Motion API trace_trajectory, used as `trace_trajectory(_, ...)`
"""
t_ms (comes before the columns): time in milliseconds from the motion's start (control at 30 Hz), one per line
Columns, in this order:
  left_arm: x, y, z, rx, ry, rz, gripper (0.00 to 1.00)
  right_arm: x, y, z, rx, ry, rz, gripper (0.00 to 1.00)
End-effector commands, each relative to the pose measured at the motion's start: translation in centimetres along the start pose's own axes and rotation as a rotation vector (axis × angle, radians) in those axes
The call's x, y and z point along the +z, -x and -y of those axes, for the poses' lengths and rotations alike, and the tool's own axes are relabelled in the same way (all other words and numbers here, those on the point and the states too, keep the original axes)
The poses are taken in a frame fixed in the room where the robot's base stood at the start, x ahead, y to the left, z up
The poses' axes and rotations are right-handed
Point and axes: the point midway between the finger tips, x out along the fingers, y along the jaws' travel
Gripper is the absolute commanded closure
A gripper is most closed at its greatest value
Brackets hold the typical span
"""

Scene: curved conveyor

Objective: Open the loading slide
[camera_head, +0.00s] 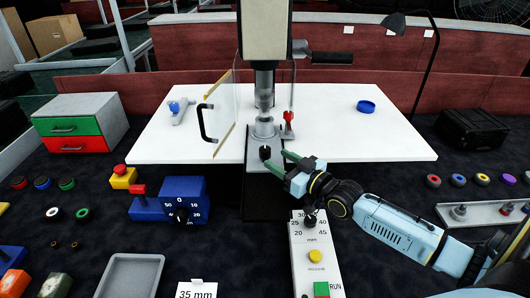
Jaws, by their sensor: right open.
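A press machine (264,90) stands at the middle of the white table. At its base a grey slide plate (265,134), which looks like the loading slide, carries a black knob (265,153) on its front. My right gripper (276,158) reaches in from the right with its green fingers open, close to the knob. I cannot tell whether the fingers touch it or are around it. A clear guard panel with a black handle (205,124) stands angled out at the press's left. My left gripper is not in view.
A control panel (317,255) with a dial and buttons stands in front, below my right arm. A blue dial box (184,200) and a yellow box with a red button (121,177) are to the left. A red lever (289,118) is beside the press. A grey tray (130,276) lies front left.

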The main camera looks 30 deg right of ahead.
Motion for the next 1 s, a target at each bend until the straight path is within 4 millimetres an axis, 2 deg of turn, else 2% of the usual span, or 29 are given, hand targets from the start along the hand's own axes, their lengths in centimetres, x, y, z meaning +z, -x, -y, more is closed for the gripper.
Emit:
trace_trajectory(133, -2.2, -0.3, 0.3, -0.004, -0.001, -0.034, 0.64, -0.1, -2.5, 0.0, 0.000, 0.000, -0.004, 0.49)
trace_trajectory(267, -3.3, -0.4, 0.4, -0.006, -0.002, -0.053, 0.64, -0.1, -4.2, 0.0, 0.001, -0.001, -0.002, 0.49)
trace_trajectory(500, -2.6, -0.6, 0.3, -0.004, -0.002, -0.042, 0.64, 0.0, -5.9, 0.0, -0.001, 0.000, 0.000, 0.49)
trace_trajectory(800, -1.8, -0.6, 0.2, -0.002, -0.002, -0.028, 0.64, 0.0, -6.1, 0.0, -0.001, 0.000, 0.000, 0.49)
trace_trajectory(867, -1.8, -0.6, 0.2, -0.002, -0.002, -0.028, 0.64, 0.0, -6.1, 0.0, -0.001, 0.000, 0.000, 0.54)
trace_trajectory(1000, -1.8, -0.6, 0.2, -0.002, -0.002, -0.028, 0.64, 0.0, -6.0, 0.0, -0.001, 0.000, 0.000, 0.73)
